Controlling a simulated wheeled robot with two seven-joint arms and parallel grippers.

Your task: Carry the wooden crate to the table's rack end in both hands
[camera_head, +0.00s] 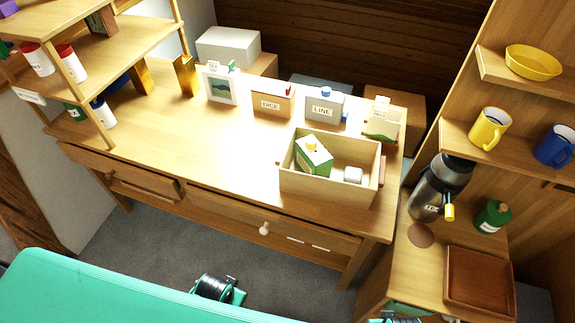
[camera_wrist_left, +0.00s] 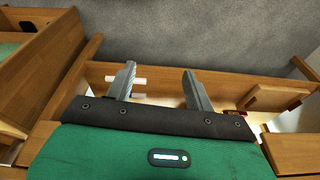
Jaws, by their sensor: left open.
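The wooden crate (camera_head: 327,187) stands upright near the right end of the table (camera_head: 190,135). It holds a green and white carton with a yellow cap (camera_head: 313,156) and a small white block (camera_head: 353,175). The rack (camera_head: 108,50), a wooden shelf unit, stands at the table's left end. My left gripper (camera_wrist_left: 159,72) is open and empty in the left wrist view, with the table's drawer front and grey floor beyond its fingers. I cannot make out the crate in that view. Neither gripper's fingers show clearly in the head view.
The middle of the tabletop is clear. A side unit with a flask (camera_head: 432,190) and brown tray (camera_head: 479,281) stands at the right.

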